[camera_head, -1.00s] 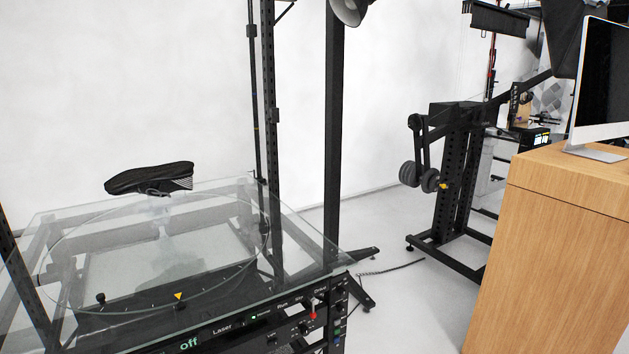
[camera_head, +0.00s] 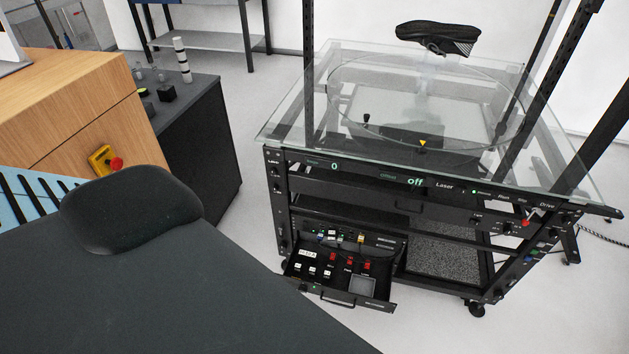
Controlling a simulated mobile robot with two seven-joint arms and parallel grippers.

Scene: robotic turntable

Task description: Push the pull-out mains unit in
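The pull-out mains unit (camera_head: 337,297) is a black drawer low in the left bay of the turntable frame. It stands out toward me, with its front panel and handle clear of the frame. White and red switches and a grey square plate show on its top. The turntable (camera_head: 345,135) above it has a glass top, with a black shoe (camera_head: 437,36) held over the glass. Its front panel shows a green "0" and "off". Neither of my grippers is in view.
A dark padded chair or bench (camera_head: 200,290) fills the lower left, close to the drawer's left side. A wooden cabinet (camera_head: 70,110) with a yellow box and red button (camera_head: 105,162) and a dark cabinet (camera_head: 200,140) stand left.

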